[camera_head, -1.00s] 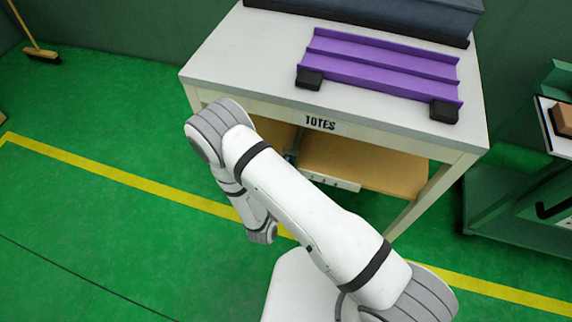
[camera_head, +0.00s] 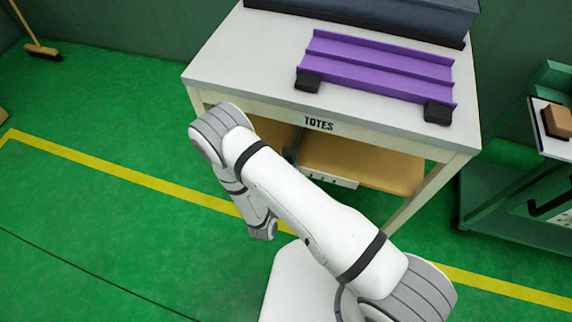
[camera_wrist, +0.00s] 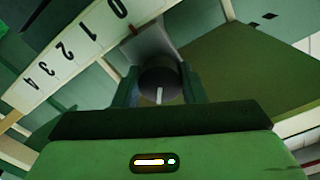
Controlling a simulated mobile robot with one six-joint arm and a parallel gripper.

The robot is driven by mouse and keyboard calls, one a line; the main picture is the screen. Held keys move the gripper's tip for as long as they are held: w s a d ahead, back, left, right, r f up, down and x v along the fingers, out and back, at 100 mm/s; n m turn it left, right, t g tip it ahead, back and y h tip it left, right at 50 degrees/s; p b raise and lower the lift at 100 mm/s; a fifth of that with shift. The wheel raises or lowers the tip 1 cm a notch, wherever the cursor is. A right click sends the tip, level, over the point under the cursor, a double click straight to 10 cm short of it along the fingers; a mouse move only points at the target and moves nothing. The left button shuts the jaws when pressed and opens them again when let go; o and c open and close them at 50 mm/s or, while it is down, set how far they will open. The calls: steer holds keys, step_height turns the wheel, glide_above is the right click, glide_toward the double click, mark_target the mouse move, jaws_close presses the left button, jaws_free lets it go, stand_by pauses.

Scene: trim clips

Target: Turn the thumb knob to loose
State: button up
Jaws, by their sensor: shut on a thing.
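The thumb knob (camera_wrist: 160,84) is a dark round knob with a pale pointer line on its face, seen in the middle of the wrist view. The pointer line stands close to upright in that picture. My gripper (camera_wrist: 161,90) has one finger on each side of the knob and is shut on it. A pale numbered scale strip (camera_wrist: 62,50) runs beside the knob at upper left, with 0 at the end nearer the knob. In the head view the strip (camera_head: 330,178) shows small under the table top; the knob and fingers cannot be made out there.
A table (camera_head: 215,72) marked TOTES carries a purple ridged rack (camera_head: 380,66) with black end feet and a dark blue bin (camera_head: 370,10). A wooden shelf (camera_head: 375,170) lies below its top. A green cart (camera_head: 510,190) stands at right.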

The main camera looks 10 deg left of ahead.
steer(key=n, duration=0.5)
steer(key=shift+n+p, duration=0.3)
stand_by(0.4)
steer(key=o, duration=1)
steer(key=shift+s+a+p, duration=0.15)
steer(key=shift+s+p, duration=0.05)
steer(key=shift+s, duration=1.75)
steer(key=shift+s+a+p, duration=0.1)
steer(key=shift+s+p, duration=0.1)
steer(key=shift+s, duration=1.75)
